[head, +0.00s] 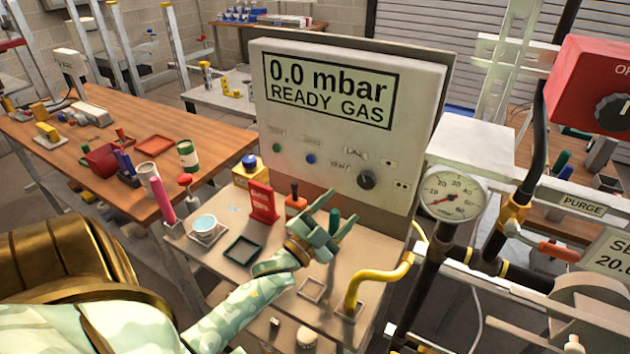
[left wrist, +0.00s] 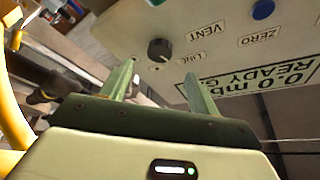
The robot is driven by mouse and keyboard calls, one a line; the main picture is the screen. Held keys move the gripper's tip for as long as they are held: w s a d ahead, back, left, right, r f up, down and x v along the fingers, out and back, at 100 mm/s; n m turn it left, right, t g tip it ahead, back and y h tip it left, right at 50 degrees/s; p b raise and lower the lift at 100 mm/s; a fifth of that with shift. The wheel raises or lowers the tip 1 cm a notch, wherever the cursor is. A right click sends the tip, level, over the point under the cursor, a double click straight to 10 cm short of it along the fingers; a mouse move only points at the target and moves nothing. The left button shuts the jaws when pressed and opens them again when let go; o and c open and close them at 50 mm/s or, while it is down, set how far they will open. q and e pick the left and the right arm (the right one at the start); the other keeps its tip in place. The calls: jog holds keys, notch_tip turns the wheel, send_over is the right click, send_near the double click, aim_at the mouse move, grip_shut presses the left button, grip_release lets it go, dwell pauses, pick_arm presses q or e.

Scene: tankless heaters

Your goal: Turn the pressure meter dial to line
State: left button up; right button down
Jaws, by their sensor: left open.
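The pressure meter (head: 350,120) is a white box whose screen (head: 328,90) reads 0.0 mbar, READY GAS. Its black dial (head: 366,180) sits low on the right of its face, between the VENT and LINE labels. The pointer on the dial is too small to read for sure. My left gripper (head: 343,215) is open and empty, below and slightly left of the dial and apart from it. In the left wrist view the panel appears upside down, with the dial (left wrist: 159,50) ahead of the gap between the open fingers (left wrist: 160,85). My right gripper does not show.
A bench under the meter holds a red card (head: 262,202), a dark green tray (head: 244,249) and a white cup (head: 204,228). A yellow pipe (head: 375,280) and a round gauge (head: 452,196) stand right of my left gripper. A red box (head: 590,85) is at far right.

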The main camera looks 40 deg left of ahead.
pick_arm(q)
jog(key=v, duration=0.8)
jog(key=shift+s, duration=0.2)
jog(key=shift+s+f, duration=0.1)
jog(key=shift+f, duration=0.05)
